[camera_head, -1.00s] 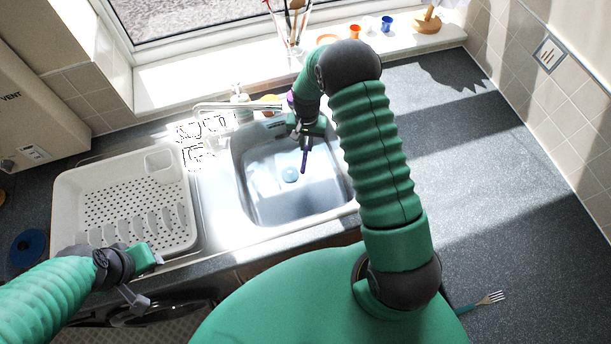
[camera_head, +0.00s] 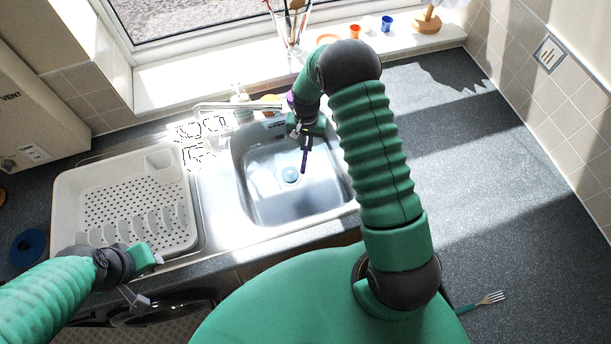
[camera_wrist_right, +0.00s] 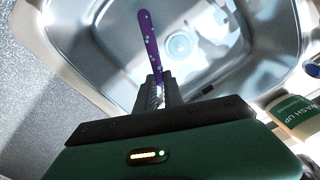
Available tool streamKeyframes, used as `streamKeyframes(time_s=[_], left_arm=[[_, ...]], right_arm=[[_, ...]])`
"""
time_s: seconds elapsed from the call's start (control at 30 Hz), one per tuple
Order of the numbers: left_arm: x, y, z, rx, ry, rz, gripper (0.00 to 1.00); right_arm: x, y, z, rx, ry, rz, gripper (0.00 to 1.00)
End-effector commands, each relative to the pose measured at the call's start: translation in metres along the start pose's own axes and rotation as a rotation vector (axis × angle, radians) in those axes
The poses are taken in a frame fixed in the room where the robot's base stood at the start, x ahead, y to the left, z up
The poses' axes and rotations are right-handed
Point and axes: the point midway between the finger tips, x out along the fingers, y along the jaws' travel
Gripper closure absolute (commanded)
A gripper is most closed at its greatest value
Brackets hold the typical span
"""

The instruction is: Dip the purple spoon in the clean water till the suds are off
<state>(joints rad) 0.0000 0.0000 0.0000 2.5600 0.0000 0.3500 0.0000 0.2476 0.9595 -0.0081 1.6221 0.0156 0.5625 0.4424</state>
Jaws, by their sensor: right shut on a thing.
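My right gripper (camera_head: 306,138) is above the sink basin (camera_head: 250,190), pointing down. In the right wrist view my right gripper (camera_wrist_right: 160,82) is shut on the purple spoon (camera_wrist_right: 150,45). Small white specks dot the spoon, like suds. In the head view the spoon (camera_head: 304,162) hangs over the basin, right of the round drain (camera_head: 290,174). The basin looks pale and clear; I cannot tell the water level or whether the spoon touches it.
A white drying rack (camera_head: 66,195) stands left of the sink. A tap (camera_head: 225,106) and a soap bottle (camera_head: 240,98) are behind the basin. The wrist view shows a wash-up bottle (camera_wrist_right: 297,115). A fork (camera_head: 490,298) lies on the otherwise clear right counter (camera_head: 480,190).

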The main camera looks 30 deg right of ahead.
Motion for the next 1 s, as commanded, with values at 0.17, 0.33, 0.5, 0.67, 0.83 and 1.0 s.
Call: streamKeyframes(time_s=[0.17, 0.33, 0.5, 0.67, 0.83, 1.0], left_arm=[[0.0, 0.0, 0.0, 0.0, 0.0, 0.0, 0.64], [0.0, 0.0, 0.0, 0.0, 0.0, 0.0, 0.64], [-0.003, 0.0, -0.001, 0.0, 0.0, 0.0, 0.64], [-0.016, 0.0, -0.004, 0.0, 0.0, 0.0, 0.64], [-0.029, 0.0, -0.007, 0.0, 0.0, 0.0, 0.64], [-0.027, 0.0, -0.006, 0.0, 0.0, 0.0, 0.64]], right_arm=[[0.0, 0.0, 0.0, 0.0, 0.0, 0.0, 1.0], [0.0, 0.0, 0.0, 0.0, 0.0, 0.0, 1.0], [-0.004, 0.0, 0.0, 0.0, 0.0, 0.0, 1.0], [-0.022, 0.0, 0.0, -0.001, 0.0, 0.0, 1.0], [-0.041, 0.0, 0.0, -0.001, 0.001, 0.0, 1.0], [-0.04, 0.0, 0.0, -0.001, 0.0, 0.0, 1.0]])
